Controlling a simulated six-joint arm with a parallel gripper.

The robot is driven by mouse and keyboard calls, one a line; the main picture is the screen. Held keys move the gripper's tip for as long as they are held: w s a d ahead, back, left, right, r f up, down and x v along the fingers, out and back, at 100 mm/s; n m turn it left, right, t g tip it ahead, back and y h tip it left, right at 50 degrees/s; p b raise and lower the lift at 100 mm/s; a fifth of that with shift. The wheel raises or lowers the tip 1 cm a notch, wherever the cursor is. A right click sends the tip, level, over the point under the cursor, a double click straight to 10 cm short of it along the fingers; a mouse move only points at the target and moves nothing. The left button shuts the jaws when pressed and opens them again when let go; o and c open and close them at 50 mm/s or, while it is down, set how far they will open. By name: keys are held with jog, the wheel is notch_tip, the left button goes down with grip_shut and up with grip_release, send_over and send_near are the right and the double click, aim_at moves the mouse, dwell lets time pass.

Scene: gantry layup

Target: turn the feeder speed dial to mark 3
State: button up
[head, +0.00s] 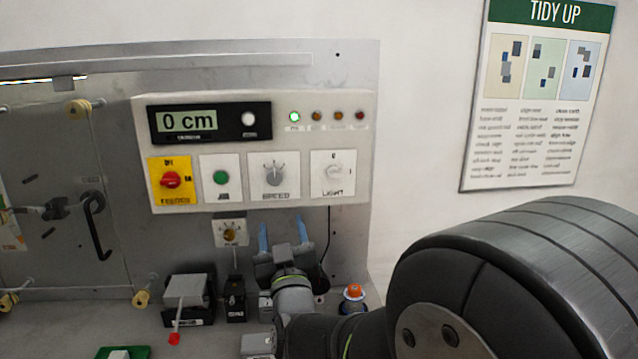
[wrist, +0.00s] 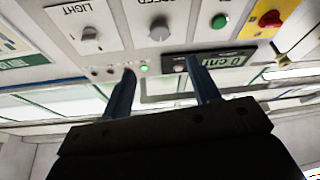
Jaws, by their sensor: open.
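The speed dial (head: 274,175) is a grey knob on a white plate marked SPEED, in the lower row of the control panel (head: 290,103). Small marks surround it, but the numbers and the knob's setting are too small to read. It also shows near the top of the wrist view (wrist: 159,29), upside down. My gripper (head: 282,230) has two blue fingers, spread apart with nothing between them. It is below the dial in the head view and apart from it. In the wrist view the fingers (wrist: 160,70) reach toward the panel on either side of the dial's column.
A light switch (head: 334,172) is right of the dial; a green button (head: 221,177) and red feeder switch (head: 171,180) are left. The display (head: 187,121) reads 0 cm. A small dial (head: 230,234) hangs below the panel. An orange-capped bottle (head: 354,297) stands right of my gripper.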

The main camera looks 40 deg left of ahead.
aim_at(275, 180)
jog(key=x, duration=1.4)
jog(key=shift+f, duration=0.1)
jog(key=c, duration=1)
